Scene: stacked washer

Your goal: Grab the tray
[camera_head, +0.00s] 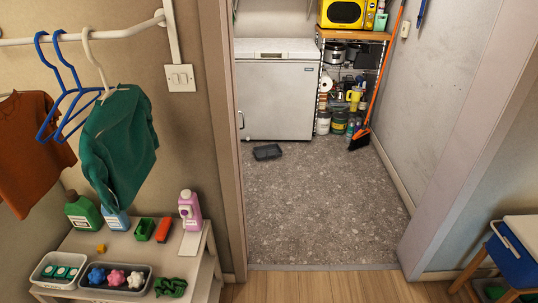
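A small dark grey tray (267,152) lies on the speckled floor in the back room, in front of the white chest appliance. It looks empty. On the low table (185,241) at lower left, a pale tray (37,276) holds green-and-white pieces. Beside it, a grey tray (84,292) holds flower-shaped pieces in blue, pink and white. Neither of my grippers is in view, and nothing of my arms shows.
A doorway with a low threshold (322,267) opens onto the back room, whose middle floor is clear. The white chest (277,95), a loaded shelf and an orange broom (378,85) line its back. Bottles stand on the low table; clothes hang above. A stand (514,262) is at right.

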